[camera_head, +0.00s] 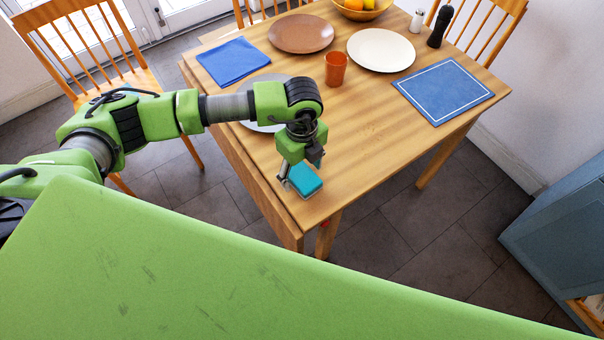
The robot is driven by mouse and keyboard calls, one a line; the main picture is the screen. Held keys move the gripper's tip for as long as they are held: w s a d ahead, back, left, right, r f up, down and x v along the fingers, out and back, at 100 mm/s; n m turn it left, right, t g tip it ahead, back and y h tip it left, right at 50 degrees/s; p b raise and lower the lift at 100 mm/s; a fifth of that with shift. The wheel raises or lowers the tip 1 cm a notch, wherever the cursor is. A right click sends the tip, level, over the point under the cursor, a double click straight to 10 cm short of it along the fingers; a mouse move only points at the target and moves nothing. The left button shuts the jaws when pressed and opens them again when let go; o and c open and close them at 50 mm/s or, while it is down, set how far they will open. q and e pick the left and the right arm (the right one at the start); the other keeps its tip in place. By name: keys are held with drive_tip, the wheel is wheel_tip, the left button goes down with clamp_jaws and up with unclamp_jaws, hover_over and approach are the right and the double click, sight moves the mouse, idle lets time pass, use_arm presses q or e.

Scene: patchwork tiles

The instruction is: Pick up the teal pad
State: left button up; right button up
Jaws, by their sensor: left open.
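The teal pad (306,180) is a small block near the front corner of the wooden table (385,125). My left arm comes in from the left and bends down over that corner. My left gripper (300,182) is open, pointing down right at the pad. One finger shows beside the pad's left side, and the other is partly hidden behind the pad and the wrist. I cannot tell whether the fingers touch the pad. My right gripper is not in view.
An orange cup (336,69), brown plate (301,33), white plate (381,50), blue napkin (233,61) and blue placemat (443,91) lie on the table. A grey plate is partly behind my arm. A pepper mill (440,27) stands at the back. Wooden chairs surround the table.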

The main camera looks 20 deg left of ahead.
use_arm(q)
drive_tip(key=shift+f, duration=1)
drive_tip(key=c, duration=1.2)
drive_tip(key=shift+r, duration=0.1)
drive_tip(key=shift+w+r, duration=0.1)
drive_tip(key=shift+r, duration=0.4)
drive_tip(key=s+r+b, duration=0.1)
drive_tip(key=s+r, duration=0.3)
drive_tip(key=s+r+b, duration=0.1)
drive_tip(key=s+r, duration=0.3)
drive_tip(key=s, duration=0.1)
drive_tip(key=s+r+b, duration=0.1)
drive_tip(key=s+r, duration=0.3)
drive_tip(key=s, duration=0.1)
drive_tip(key=shift+s+a, duration=0.1)
drive_tip(key=shift+a, duration=0.15)
drive_tip(key=shift+o, duration=0.5)
